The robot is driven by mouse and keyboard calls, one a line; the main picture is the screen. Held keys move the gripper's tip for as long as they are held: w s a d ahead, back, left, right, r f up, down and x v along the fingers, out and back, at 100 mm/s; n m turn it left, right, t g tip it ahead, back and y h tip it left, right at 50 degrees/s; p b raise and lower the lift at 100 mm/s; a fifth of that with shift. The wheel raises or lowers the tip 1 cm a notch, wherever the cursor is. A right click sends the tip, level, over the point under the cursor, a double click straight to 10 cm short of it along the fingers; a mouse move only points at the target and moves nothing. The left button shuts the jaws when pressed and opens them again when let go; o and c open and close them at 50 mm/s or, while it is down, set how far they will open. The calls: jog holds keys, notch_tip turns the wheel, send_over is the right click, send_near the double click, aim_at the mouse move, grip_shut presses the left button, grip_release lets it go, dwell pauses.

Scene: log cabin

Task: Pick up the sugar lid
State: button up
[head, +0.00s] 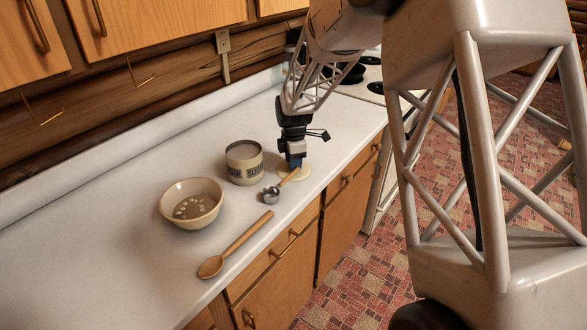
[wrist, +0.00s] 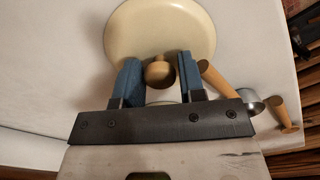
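The sugar lid is a flat cream disc (wrist: 160,28) with a round wooden knob (wrist: 159,72). It lies on the counter and also shows under my gripper in the head view (head: 303,174). My gripper (wrist: 160,75) points down over the lid, its two blue fingers on either side of the knob. Gaps show between the knob and both fingers, so the gripper is open. In the head view my gripper (head: 294,163) hides the knob and part of the lid. The open sugar canister (head: 244,168), cream with dark lettering, stands to the left of the lid.
A metal scoop (head: 271,195) with a wooden handle lies close to the lid, its handle reaching toward my gripper. A wooden spoon (head: 236,244) lies near the counter's front edge. A cream bowl (head: 190,216) with small pale pieces stands left. The counter (head: 105,245) is clear at far left.

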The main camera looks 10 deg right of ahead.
dwell(0.4)
jog(key=c, duration=0.6)
jog(key=shift+r, duration=0.2)
jog(key=shift+r, duration=0.45)
notch_tip(320, 180, up, 6)
jog(key=shift+r, duration=0.1)
jog(key=s+d, duration=1.2)
jog(key=shift+s+d+f, duration=0.2)
jog(key=shift+s+d, duration=0.2)
